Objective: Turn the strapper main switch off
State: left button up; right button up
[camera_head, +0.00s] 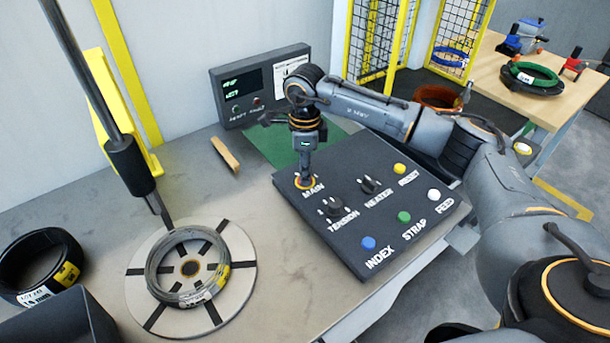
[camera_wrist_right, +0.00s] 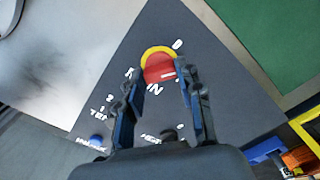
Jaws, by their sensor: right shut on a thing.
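The main switch is a red knob on a yellow ring on the dark control panel (camera_head: 350,250). It shows in the right wrist view (camera_wrist_right: 159,66), with a white mark on the knob and a white "0" above and right of it. In the head view only its yellow ring (camera_head: 304,184) shows by the MAIN label. My right gripper (camera_head: 305,173) points down over the switch and is shut on its knob. In the right wrist view its fingers (camera_wrist_right: 160,80) stand on either side of the red knob. My left gripper is not in view.
Tension (camera_head: 336,207) and heater (camera_head: 369,185) knobs and several coloured buttons sit beside the switch. A display box (camera_head: 262,85) stands behind. A wire coil (camera_head: 166,285) lies on a round turntable (camera_head: 238,255) at left, under a dark vertical rod (camera_head: 128,165).

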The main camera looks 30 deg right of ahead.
jog(key=n+b, duration=0.2)
jog(key=n, duration=0.1)
jog(key=shift+f+n, duration=0.1)
jog(key=shift+n, duration=0.2)
jog(key=shift+n+b, duration=0.85)
jog(key=shift+n, duration=0.85)
jog(key=o, duration=1.1)
jog(key=shift+o, duration=0.2)
jog(key=shift+r, duration=0.3)
notch_tip(320, 180, up, 12)
jog(key=shift+f, duration=0.15)
